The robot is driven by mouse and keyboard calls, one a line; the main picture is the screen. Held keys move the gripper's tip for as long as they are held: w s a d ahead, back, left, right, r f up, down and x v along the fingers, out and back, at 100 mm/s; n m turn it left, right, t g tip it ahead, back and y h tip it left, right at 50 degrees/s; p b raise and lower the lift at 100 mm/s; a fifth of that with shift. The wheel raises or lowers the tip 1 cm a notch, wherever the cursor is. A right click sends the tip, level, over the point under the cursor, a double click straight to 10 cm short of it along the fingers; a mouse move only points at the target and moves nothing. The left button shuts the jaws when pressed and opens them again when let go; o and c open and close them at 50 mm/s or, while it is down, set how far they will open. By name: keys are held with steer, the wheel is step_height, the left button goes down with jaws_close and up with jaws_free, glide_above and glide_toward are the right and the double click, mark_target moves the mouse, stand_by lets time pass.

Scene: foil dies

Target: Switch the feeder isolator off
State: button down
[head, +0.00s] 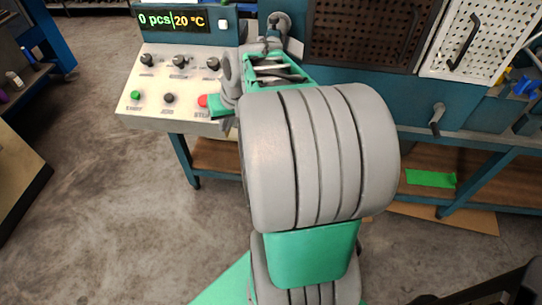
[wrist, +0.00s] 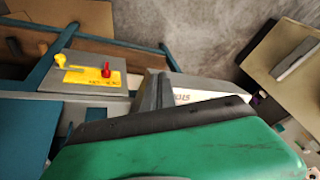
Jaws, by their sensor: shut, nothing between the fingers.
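In the wrist view, a grey box carries a yellow plate (wrist: 92,77) with a red knob (wrist: 106,70) and a yellow lever (wrist: 60,60). This red-and-yellow fitting looks like an isolator, but I cannot read its label or tell its switch position. My gripper (wrist: 158,90) shows in part beyond its green body; its fingers are shut and empty, to the right of the plate and apart from the knob in the picture. In the head view my arm covers the middle, and I cannot make out the isolator there.
In the head view, a cream control panel (head: 150,80) with knobs and green, black and red buttons stands left of my arm, below a display (head: 185,20). Dark and white perforated panels (head: 475,40) hang at right. A green sheet (head: 430,178) lies low at right.

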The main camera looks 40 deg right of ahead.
steer(key=s+d+f+m+t+b, duration=0.1)
steer(key=s+d+f+m+b, duration=0.25)
steer(key=d+f, duration=0.75)
steer(key=s+d+f+m+t+b, duration=0.2)
steer(key=d+f+b, duration=0.45)
steer(key=d, duration=0.65)
steer(key=a+b+x, duration=0.1)
steer(key=a+x, duration=0.1)
steer(key=x, duration=1.1)
steer(key=shift+w+h, duration=0.3)
steer(key=shift+w, duration=0.3)
steer(key=shift+r+g, duration=0.25)
steer(key=shift+g, duration=0.05)
